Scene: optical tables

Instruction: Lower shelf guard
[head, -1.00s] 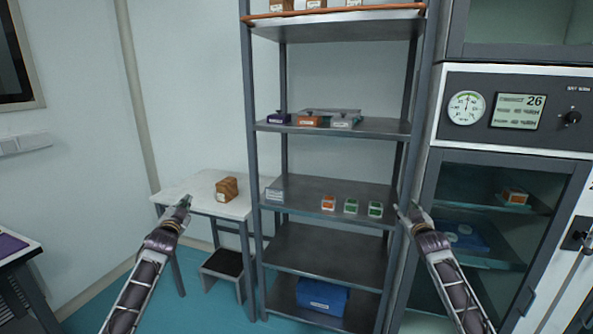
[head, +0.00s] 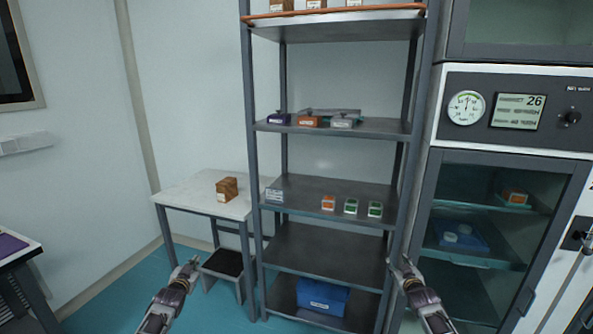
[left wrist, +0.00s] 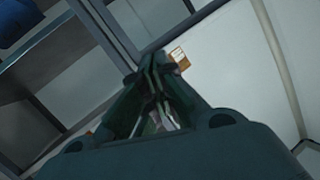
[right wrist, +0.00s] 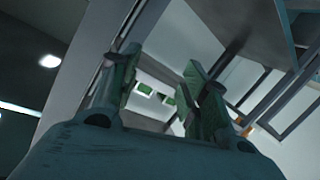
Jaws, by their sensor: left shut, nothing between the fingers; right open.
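An orange-brown bar (head: 335,12), which looks like the shelf guard, runs along the front edge of the top shelf (head: 340,28) of a grey rack. Small boxes stand just behind it, cut off by the head view's top edge. My left gripper (head: 191,264) is shut and empty, in front of the white side table and far below the bar. It also shows shut in the left wrist view (left wrist: 152,65). My right gripper (head: 404,264) is open and empty by the rack's right post, also far below the bar. Its spread fingers show in the right wrist view (right wrist: 155,85).
Lower shelves hold small lidded boxes (head: 309,121), orange and green boxes (head: 350,206) and a blue bin (head: 322,296). A white table (head: 190,190) with a brown box (head: 227,188) and a step stool (head: 226,265) stand left. A glass-doored cabinet (head: 470,225) stands right.

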